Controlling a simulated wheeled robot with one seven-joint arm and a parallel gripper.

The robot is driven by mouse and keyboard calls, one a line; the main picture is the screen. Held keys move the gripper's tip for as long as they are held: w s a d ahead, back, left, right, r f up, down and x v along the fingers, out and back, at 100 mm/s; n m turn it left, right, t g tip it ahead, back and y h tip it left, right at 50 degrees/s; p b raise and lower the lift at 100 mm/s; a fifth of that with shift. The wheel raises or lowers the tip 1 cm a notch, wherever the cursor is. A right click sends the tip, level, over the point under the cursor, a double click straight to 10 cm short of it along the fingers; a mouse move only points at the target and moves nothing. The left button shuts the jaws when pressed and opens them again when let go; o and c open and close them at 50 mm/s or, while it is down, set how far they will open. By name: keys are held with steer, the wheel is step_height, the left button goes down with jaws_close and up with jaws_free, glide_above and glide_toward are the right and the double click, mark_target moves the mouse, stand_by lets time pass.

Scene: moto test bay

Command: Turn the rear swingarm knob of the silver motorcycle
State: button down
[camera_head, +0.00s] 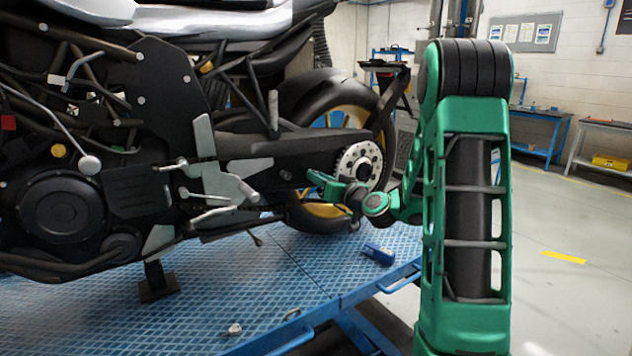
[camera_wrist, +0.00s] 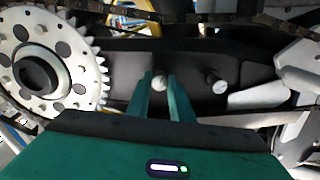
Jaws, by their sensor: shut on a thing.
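The silver motorcycle (camera_head: 150,115) stands on a blue ramp platform, and its dark rear swingarm (camera_head: 275,148) runs back to the rear wheel. My green gripper (camera_head: 318,178) is at the swingarm's side, just in front of the sprocket. In the wrist view, my gripper (camera_wrist: 160,85) has its two green fingers on either side of a small light round knob (camera_wrist: 160,82) and is shut on it. The knob stands out from the dark swingarm plate (camera_wrist: 195,62). In the head view my fingers hide the knob. Any turning of it cannot be told.
The toothed sprocket (camera_wrist: 45,68) is close beside my fingers, and a second small peg (camera_wrist: 217,84) stands on the other side. A blue object (camera_head: 378,254) lies on the blue platform (camera_head: 290,290). Grey floor (camera_head: 560,280) is open at the right.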

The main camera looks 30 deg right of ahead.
steer(key=shift+f+n, duration=0.2)
steer(key=shift+n, duration=3.6)
steer(key=c, duration=1.7)
jaws_free()
steer(key=shift+o, duration=0.7)
steer(key=shift+r, duration=0.1)
steer(key=s, duration=1)
steer(key=shift+s+d, duration=0.2)
steer(key=shift+s, duration=0.1)
